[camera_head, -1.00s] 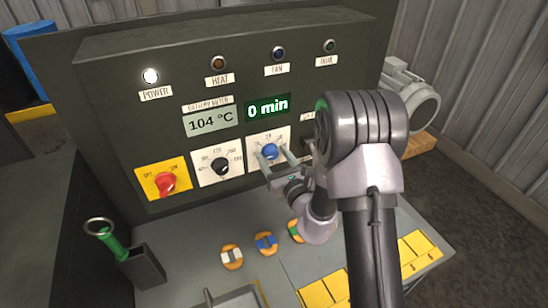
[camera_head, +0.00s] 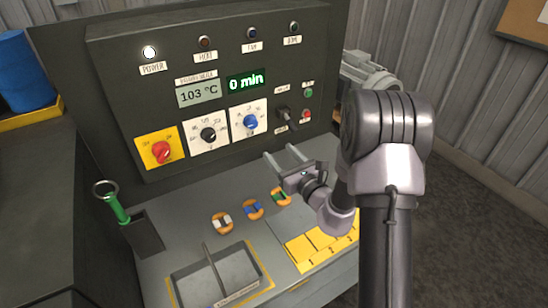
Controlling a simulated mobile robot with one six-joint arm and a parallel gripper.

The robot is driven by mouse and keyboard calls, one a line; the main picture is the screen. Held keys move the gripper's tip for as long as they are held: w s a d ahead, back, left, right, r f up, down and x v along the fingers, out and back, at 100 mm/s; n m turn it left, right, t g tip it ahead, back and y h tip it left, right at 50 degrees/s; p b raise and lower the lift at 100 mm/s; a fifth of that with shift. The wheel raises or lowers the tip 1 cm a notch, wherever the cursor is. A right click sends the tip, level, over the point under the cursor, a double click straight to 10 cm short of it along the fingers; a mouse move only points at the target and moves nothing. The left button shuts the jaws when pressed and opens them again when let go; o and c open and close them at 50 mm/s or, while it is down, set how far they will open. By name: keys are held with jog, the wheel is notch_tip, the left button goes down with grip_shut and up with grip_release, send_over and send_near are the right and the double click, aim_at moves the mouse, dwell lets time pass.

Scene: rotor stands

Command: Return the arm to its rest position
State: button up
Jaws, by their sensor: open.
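My gripper (camera_head: 282,160) is open and empty. Its two fingers point up and left toward the panel, above the grey bench and apart from the knobs. My arm comes in from the lower right. The dark control panel (camera_head: 130,110) carries a red knob on a yellow plate (camera_head: 160,152), a black knob (camera_head: 209,135) and a blue knob (camera_head: 250,121). Its displays read 103 °C (camera_head: 198,94) and 0 min (camera_head: 246,80). The power lamp (camera_head: 150,53) is lit white.
A grey divided tray (camera_head: 180,291), numbered yellow squares (camera_head: 300,254) and a green-handled tool (camera_head: 118,207) in a dark holder are on the bench. A grey motor (camera_head: 370,72) stands behind my arm.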

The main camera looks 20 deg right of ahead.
jog(key=s+a+r+n+g+y+b, duration=0.2)
jog(key=s+a+n+g+y+b, duration=0.25)
jog(key=s+a+n, duration=0.45)
jog(key=s+a+r+n+g+y+b, duration=0.25)
jog(key=s+a+n+g+y, duration=0.35)
jog(key=a, duration=0.5)
jog(key=s+f+n+g+h+b, duration=0.25)
jog(key=s+f+n+h, duration=0.2)
jog(key=s, duration=0.35)
jog(key=s+f+n+g+h+b, duration=0.1)
jog(key=s+f+n+h+b, duration=0.3)
jog(key=s, duration=0.3)
jog(key=s+d+f+n+t+h+b, duration=0.1)
jog(key=s+d+n+h, duration=0.3)
jog(key=d, duration=0.6)
jog(key=shift+n+t+b, duration=0.55)
jog(key=shift+t+b, duration=0.15)
